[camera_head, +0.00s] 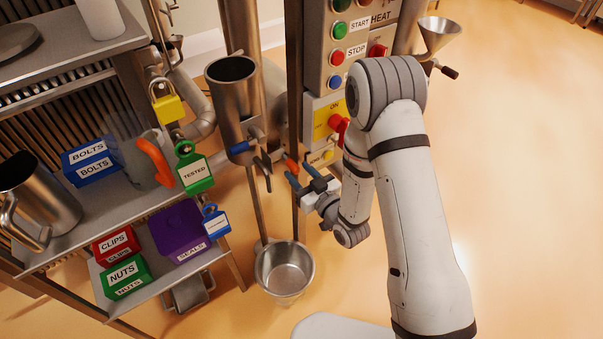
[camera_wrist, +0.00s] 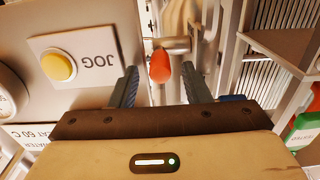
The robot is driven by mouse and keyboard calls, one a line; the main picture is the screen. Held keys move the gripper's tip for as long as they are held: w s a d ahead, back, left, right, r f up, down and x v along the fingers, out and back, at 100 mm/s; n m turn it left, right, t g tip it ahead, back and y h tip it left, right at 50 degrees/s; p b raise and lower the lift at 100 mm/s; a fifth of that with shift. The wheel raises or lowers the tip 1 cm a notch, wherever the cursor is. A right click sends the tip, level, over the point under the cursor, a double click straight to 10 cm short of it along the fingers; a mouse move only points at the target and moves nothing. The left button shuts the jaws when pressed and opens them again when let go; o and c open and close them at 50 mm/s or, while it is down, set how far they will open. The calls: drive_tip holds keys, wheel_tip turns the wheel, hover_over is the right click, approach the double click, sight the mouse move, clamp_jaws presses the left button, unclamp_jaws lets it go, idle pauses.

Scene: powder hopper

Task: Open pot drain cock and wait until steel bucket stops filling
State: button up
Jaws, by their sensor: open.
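A tall steel pot (camera_head: 231,108) hangs on the frame, with a blue-handled cock (camera_head: 241,147) low on its side. An orange-tipped handle (camera_head: 291,166) sits to the right of it, just off my fingertips. I cannot tell which handle is the drain cock. The steel bucket (camera_head: 285,271) stands on the floor below; no stream into it shows, and its fill level is unclear. My gripper (camera_head: 299,172) is open and empty. In the wrist view the orange tip (camera_wrist: 160,67) lies between the fingers of my gripper (camera_wrist: 161,78), apart from both.
A control panel (camera_head: 322,60) with buttons and a red knob stands right of the posts. A funnel (camera_head: 438,35) is at upper right. The floor at right is clear.

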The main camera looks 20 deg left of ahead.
drive_tip(key=shift+c, duration=0.2)
clamp_jaws()
drive_tip(key=shift+r, duration=0.1)
